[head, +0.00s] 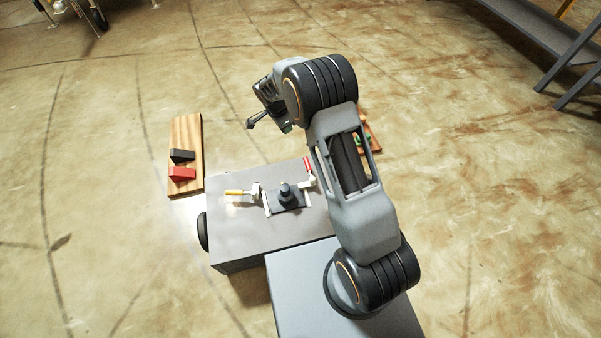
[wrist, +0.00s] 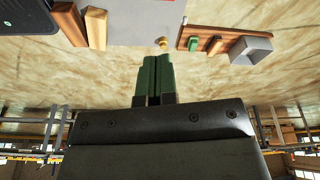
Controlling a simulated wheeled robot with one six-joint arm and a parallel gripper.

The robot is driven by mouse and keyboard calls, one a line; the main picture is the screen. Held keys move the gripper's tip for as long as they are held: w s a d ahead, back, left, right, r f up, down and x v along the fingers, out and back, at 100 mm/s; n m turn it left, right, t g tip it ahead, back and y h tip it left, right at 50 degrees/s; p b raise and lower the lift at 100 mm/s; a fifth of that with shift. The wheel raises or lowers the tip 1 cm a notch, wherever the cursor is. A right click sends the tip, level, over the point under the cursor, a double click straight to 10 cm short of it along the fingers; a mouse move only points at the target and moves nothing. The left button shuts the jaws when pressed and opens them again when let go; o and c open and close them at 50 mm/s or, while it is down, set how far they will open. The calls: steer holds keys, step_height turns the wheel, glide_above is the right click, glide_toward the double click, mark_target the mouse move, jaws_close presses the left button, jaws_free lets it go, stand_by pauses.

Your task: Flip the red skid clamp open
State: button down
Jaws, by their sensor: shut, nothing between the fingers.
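The red skid clamp (head: 308,165) is at the right of the black fixture (head: 288,197) on the grey skid top. Its red handle points up and away in the head view, and its arm reaches toward the fixture. A matching clamp with a yellow handle (head: 235,192) lies out to the left of the fixture. My gripper shows in the wrist view with its two green fingers (wrist: 158,68) together and nothing between them. In the head view it is above and beyond the skid, apart from the red clamp. I cannot clearly identify the red clamp in the wrist view.
A wooden board (head: 187,135) with a black block (head: 181,155) and a red block (head: 182,173) lies left of the skid. Another wooden board (head: 375,139) is partly hidden behind my arm. A dark metal frame (head: 545,35) stands far right. Floor around is mostly clear.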

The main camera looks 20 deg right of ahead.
step_height(320, 180, down, 15)
steer(key=w+a+m+b, duration=0.1)
steer(key=m+b, duration=0.2)
steer(key=shift+w+a+r+h, duration=0.2)
steer(key=shift+w+h, duration=0.1)
steer(key=shift+w, duration=0.1)
steer(key=shift+f, duration=0.1)
steer(key=b+x, duration=0.3)
steer(key=x, duration=0.6)
steer(key=shift+s+f, duration=0.1)
steer(key=shift+s, duration=0.05)
steer(key=d, duration=0.1)
steer(key=d+f+b, duration=0.1)
steer(key=shift+d+f, duration=0.1)
steer(key=shift+d, duration=0.3)
steer(key=shift+d+b, duration=0.3)
steer(key=shift+d, duration=0.5)
steer(key=shift+f, duration=0.1)
steer(key=shift+d+m+g+b, duration=0.2)
steer(key=shift+m+g+b, duration=0.1)
steer(key=shift+m+b, duration=0.1)
